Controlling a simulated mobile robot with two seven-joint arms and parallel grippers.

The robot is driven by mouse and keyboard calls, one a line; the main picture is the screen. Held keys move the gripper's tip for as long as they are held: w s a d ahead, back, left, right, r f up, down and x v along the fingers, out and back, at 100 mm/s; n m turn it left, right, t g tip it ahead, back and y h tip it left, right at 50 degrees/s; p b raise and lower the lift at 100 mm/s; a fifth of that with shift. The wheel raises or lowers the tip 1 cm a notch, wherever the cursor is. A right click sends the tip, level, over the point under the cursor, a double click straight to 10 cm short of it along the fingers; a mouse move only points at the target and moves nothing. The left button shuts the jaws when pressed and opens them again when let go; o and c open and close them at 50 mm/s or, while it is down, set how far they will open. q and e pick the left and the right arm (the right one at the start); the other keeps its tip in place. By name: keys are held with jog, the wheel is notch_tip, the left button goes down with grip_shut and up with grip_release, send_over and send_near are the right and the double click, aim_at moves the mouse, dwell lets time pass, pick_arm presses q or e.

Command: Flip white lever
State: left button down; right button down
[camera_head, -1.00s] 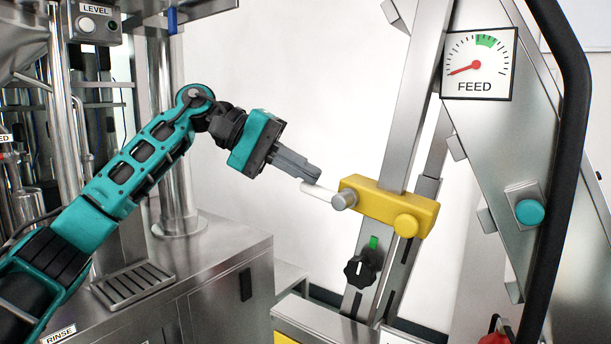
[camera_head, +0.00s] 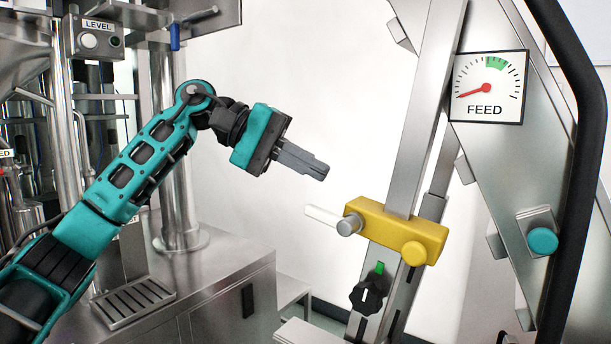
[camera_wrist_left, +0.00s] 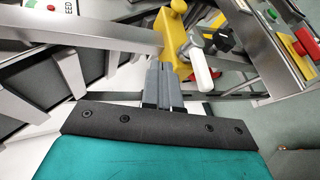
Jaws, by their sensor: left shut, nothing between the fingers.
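The white lever (camera_head: 324,216) sticks out to the left from a grey pivot on the yellow block (camera_head: 384,228), which is mounted on a slanted metal rail. The lever also shows in the left wrist view (camera_wrist_left: 200,68), just right of the fingertips. My left gripper (camera_head: 322,172) is shut and empty. In the head view its fingertips are above the lever, with a visible gap between them. In the left wrist view the closed fingers (camera_wrist_left: 159,68) point toward the yellow block (camera_wrist_left: 173,32). My right gripper is not in view.
A black knob (camera_head: 366,294) with a green mark sits below the yellow block. A FEED gauge (camera_head: 488,88) and a teal button (camera_head: 542,241) are on the slanted panel at right. A steel cabinet (camera_head: 232,290) stands below my left arm. White wall lies behind the gripper.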

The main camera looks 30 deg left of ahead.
pick_arm(q)
jog(key=v, duration=0.9)
jog(key=shift+a+r, duration=0.25)
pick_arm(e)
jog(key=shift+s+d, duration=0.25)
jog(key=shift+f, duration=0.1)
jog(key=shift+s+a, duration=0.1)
